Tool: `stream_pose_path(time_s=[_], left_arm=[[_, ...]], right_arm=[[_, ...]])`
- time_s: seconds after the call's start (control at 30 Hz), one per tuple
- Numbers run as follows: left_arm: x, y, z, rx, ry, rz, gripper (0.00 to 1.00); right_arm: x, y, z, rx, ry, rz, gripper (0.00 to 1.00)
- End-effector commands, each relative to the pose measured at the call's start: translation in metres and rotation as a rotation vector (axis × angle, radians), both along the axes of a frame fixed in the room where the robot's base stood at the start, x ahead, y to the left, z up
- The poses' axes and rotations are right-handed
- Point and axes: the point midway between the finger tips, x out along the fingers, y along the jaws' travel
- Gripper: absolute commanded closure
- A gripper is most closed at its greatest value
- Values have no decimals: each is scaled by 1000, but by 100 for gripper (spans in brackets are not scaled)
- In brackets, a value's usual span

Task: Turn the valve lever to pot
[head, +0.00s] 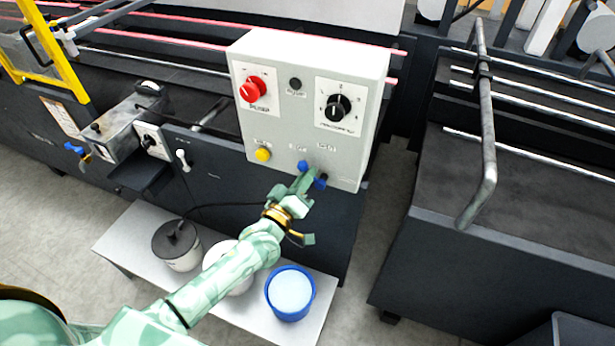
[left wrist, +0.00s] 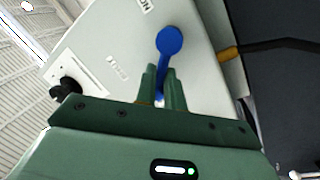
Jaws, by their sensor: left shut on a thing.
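The blue valve lever (head: 303,166) is on the lower front of the white control box (head: 275,130), below two small labels too small to read. My left gripper (head: 312,180) reaches up to it from below and is shut on it. In the left wrist view, the lever's round blue end (left wrist: 170,40) shows beyond the fingertips, and its blue stem runs down between the two green fingers (left wrist: 164,82). The fingers hide part of the lever and its mount. My right gripper is not in view.
The box also carries a red knob (head: 252,89), a black dial (head: 338,107) and a yellow button (head: 263,154). Below, a white shelf (head: 125,238) holds a pot with a dark lid (head: 176,243), a white container (head: 217,256) and a blue tub (head: 290,293).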

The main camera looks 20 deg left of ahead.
Motion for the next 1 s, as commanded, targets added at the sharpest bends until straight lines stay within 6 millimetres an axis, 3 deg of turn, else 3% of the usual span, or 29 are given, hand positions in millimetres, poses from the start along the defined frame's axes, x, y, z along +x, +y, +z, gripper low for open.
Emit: stream_pose_path(time_s=[0.53,0.6,0.63,1.0], left_arm=[[0,1,-1,-29,3,1,100],[0,1,-1,-28,3,1,73],[0,1,-1,-28,2,0,68],[-7,2,-2,-27,2,0,68]], right_arm=[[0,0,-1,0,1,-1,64],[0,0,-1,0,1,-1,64],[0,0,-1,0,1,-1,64],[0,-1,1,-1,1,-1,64]])
